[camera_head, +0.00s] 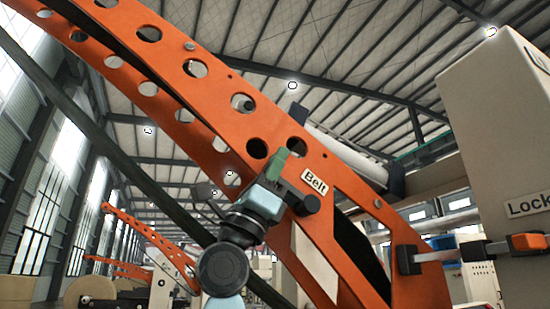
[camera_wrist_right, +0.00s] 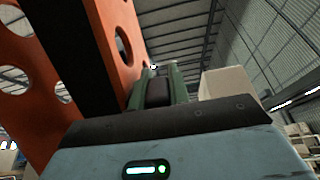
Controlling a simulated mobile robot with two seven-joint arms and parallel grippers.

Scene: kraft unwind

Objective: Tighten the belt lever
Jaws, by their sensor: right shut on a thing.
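The orange perforated arm (camera_head: 217,108) runs from upper left to lower right, with a "Belt" label (camera_head: 314,181) on it. The dark belt lever (camera_head: 311,203) shows just below the label; much of it is hidden by my gripper. My right gripper (camera_head: 277,164), with green fingers, is at the orange arm, left of the label. In the right wrist view, its fingers are closed on both sides of the dark lever grip (camera_wrist_right: 158,93), close beside the orange plate (camera_wrist_right: 105,45). My left gripper is not in view.
A pale cabinet with a "Lock" label (camera_head: 529,206) stands at the right. An orange-tipped lock handle (camera_head: 528,242) sticks out in front of it. A light roller (camera_head: 345,155) lies behind the orange arm. Other machines stand at lower left.

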